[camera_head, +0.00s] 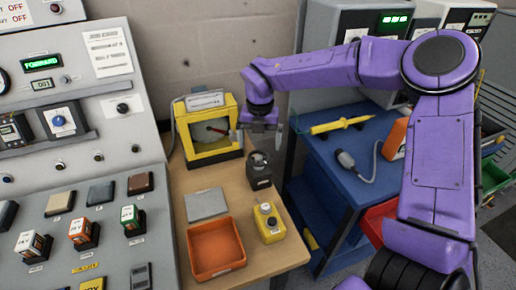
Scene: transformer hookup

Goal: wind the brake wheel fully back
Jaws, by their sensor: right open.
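A yellow box frame (188,150) stands at the back of the wooden table. Inside it is a pale round face, which looks like the brake wheel (203,122), with a red handle (216,129) pointing right. My right gripper (260,138) is open and empty, pointing down just right of the yellow frame. One finger is close to the frame's right side; I cannot tell whether it touches. The arm hides nothing of the wheel's face, but the frame covers its edges. My left gripper is not in view.
A dark block with a round top (260,178) stands below my right gripper. An orange tray (216,274), a grey plate (206,204) and a yellow button box (269,229) are nearer. A control console (150,185) borders the left; a blue cart (330,180) stands right.

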